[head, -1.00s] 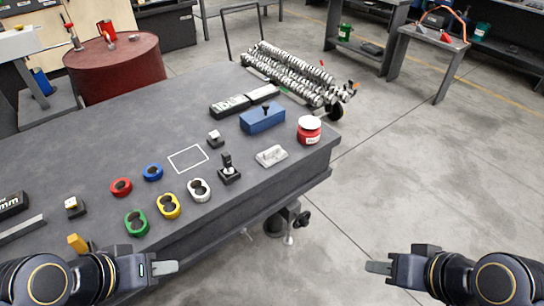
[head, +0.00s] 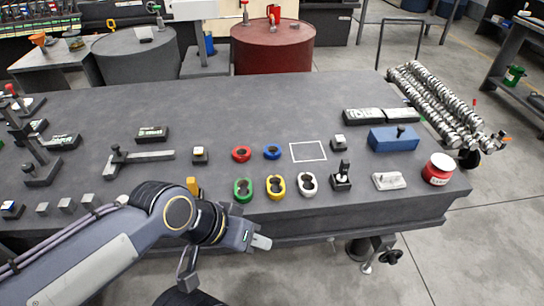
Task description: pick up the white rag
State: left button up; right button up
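The white rag (head: 389,181) looks like a small, pale, lumpy folded piece lying flat near the front right of the grey workbench (head: 225,120). It lies between a small black-based device with an upright stub (head: 341,178) and a red pot with a white lid (head: 438,170). My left gripper (head: 262,242) is at the bench's front edge, well to the left of the rag and apart from it. It is seen side-on, so its finger gap does not show, and nothing shows in it. My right gripper is out of view.
Green (head: 243,189), yellow (head: 276,187) and white (head: 307,184) ring-like pieces stand left of the rag. A blue box (head: 394,138) is behind it. A white outlined square (head: 308,151) is empty. Two barrels, one red (head: 272,48) and one grey (head: 138,58), stand beyond the bench.

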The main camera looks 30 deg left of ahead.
aim_at(383, 181)
jog(key=i+u, duration=0.7)
jog(key=i+l+u, duration=0.2)
jog(key=i+u, duration=0.2)
